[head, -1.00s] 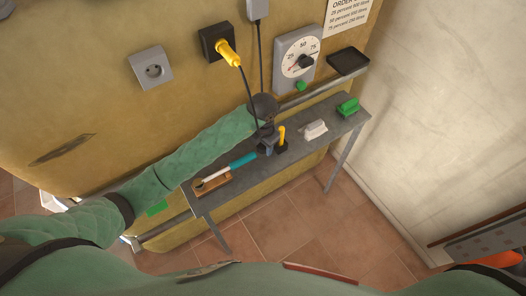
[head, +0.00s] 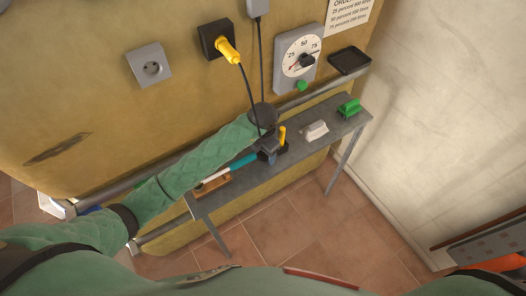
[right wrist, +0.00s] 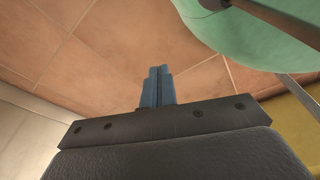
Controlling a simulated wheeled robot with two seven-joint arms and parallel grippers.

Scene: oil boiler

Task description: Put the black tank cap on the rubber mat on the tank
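A small round black piece with an upright yellow handle (head: 282,136) stands on the grey shelf; it may be the tank cap, but its base is partly hidden by my left gripper. My left gripper (head: 268,157) has blue fingers and is low over the shelf, just left of this piece. Whether it touches the piece or is open cannot be told. A black rectangular mat or tray (head: 349,61) lies on the tank (head: 90,90), right of the dial, with nothing on it. My right gripper (right wrist: 157,87) is shut and empty above the tiled floor.
The grey shelf (head: 335,122) also carries a white brush-like block (head: 315,130), a green one (head: 349,107) and a teal-and-white stick (head: 243,162) on a wooden block. A black cable hangs from the yellow plug (head: 228,49) behind my left wrist. A pale wall stands at right.

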